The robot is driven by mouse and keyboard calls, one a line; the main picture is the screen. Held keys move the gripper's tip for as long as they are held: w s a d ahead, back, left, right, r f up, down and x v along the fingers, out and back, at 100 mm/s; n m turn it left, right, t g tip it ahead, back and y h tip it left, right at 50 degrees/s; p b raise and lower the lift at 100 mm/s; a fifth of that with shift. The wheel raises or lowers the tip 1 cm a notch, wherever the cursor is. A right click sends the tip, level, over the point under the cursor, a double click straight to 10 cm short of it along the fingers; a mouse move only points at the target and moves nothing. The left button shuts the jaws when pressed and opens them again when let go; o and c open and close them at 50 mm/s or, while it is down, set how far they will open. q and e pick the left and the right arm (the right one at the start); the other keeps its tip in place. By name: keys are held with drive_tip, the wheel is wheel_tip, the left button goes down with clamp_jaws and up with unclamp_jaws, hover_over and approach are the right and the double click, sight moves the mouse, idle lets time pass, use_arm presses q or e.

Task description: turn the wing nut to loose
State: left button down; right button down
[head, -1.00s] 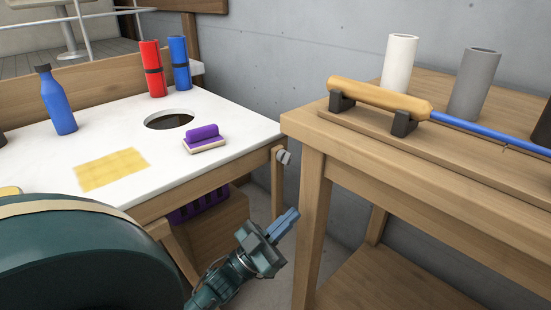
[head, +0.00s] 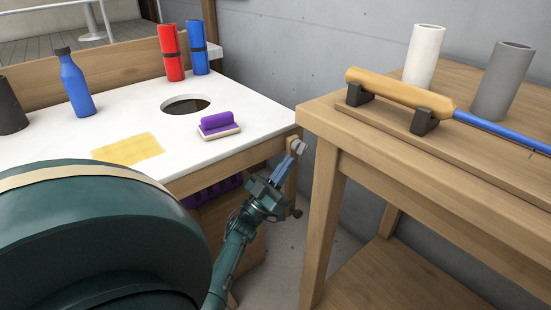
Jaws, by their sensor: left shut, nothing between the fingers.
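The wing nut (head: 300,147) is a small light-grey piece at the right end of the white-topped table, by its front corner. It sits near the top of a wooden upright (head: 291,178). My left gripper (head: 291,160) is just below and left of it, with its blue-grey fingers together and pointing up at it. The fingertips overlap or touch the nut's lower edge; I cannot tell which. The fingers and wrist hide part of the upright. My right gripper is not in view.
The white-topped table (head: 60,135) holds a purple brush (head: 219,124), a yellow cloth (head: 128,148), a blue bottle (head: 76,85) and red and blue cylinders. A wooden bench (head: 330,122) stands close on the right, leaving a narrow gap beside the nut.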

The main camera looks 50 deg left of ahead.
use_arm(q)
drive_tip(key=shift+x, duration=1.05)
drive_tip(key=shift+f, duration=0.1)
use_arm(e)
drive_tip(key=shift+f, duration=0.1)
